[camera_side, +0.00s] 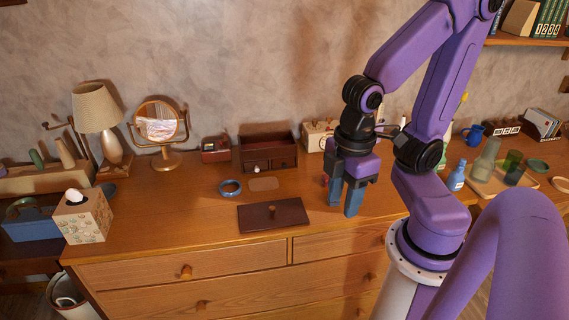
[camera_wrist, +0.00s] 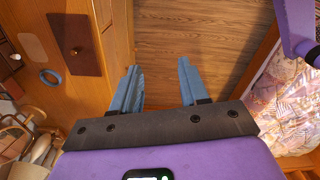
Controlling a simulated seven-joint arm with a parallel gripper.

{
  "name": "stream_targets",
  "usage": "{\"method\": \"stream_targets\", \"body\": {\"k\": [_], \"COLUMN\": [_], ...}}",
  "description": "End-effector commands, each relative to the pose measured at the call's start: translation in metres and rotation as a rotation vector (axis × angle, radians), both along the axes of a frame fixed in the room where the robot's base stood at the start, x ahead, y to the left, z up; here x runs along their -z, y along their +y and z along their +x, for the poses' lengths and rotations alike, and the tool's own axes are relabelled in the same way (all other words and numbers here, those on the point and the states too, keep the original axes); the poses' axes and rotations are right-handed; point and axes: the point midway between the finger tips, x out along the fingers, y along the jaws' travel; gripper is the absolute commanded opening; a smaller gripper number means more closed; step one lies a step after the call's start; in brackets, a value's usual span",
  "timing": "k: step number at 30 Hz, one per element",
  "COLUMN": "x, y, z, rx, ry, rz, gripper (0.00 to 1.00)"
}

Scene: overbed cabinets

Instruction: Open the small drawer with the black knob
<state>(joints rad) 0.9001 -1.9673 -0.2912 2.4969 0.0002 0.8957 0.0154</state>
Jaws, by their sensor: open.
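A small dark-brown box (camera_side: 268,142) with an open top stands on the wooden dresser near the wall. Its low front has small drawers; a pale knob (camera_side: 256,169) shows at the left. A black knob on the right drawer front (camera_side: 284,164) is too small and dark to make out clearly. My gripper (camera_side: 343,198) points down to the right of the box and nearer the camera, apart from it. Its blue fingers are spread and empty. In the wrist view my gripper (camera_wrist: 158,88) is over the dresser's front edge and the floor; the box is not seen there.
A dark flat panel with a knob (camera_side: 255,217) lies in front of the box; the wrist view also shows it (camera_wrist: 77,58). A blue ring (camera_side: 230,187) and tan pad (camera_side: 264,184) lie between. A mirror (camera_side: 160,128) stands left, a pale box (camera_side: 318,136) right.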

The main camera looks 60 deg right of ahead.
Motion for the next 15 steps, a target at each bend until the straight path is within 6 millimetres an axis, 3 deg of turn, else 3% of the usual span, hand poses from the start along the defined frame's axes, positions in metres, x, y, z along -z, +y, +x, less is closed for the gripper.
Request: {"method": "stream_targets", "body": {"k": [5,8,15], "x": [0.007,0.012,0.027], "y": [-0.003,-0.012,-0.067], "z": [0.044,0.081,0.163], "rx": [0.269,0.477,0.97], "ry": [-0.031,-0.06,-0.145], "rz": [0.041,0.075,0.157], "gripper": [0.44,0.44,0.44]}}
